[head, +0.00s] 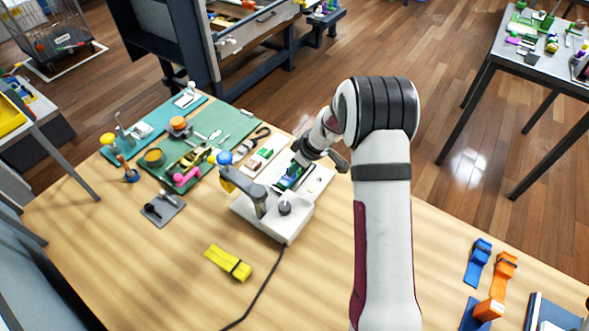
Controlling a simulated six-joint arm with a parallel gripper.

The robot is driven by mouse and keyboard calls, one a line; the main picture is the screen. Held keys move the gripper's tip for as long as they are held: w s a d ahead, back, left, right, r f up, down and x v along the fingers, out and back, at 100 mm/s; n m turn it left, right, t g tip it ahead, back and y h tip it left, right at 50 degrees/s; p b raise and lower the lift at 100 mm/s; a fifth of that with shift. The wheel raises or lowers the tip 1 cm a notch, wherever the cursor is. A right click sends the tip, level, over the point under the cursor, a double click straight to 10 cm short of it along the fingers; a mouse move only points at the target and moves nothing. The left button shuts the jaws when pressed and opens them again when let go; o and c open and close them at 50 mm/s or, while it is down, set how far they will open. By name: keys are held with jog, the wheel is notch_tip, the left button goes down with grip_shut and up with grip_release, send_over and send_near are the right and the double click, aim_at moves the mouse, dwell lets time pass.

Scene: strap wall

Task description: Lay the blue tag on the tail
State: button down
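My gripper (303,160) is over the white bench device in the middle of the table, pointing down and left. Its fingertips are small and partly hidden, so I cannot tell if they are open or shut. A small blue and green piece (289,178) is right at the fingertips, on or just above the device's pale plate. I cannot tell if it is held, or if it is the blue tag. A blue strap-like piece (478,262) lies at the right of the table, beside an orange one (503,270). I cannot make out which part is the tail.
The white device (292,228) has a grey arm and a black cord (262,292) running to the front. A yellow strap (228,262) lies in front of it. A green mat (205,170) at the left holds several tools. Bare wood is free at front centre.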

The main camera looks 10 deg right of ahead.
jog(key=shift+f, duration=0.35)
jog(key=shift+f, duration=0.1)
jog(key=c, duration=1.4)
grip_release()
jog(key=shift+o, duration=0.2)
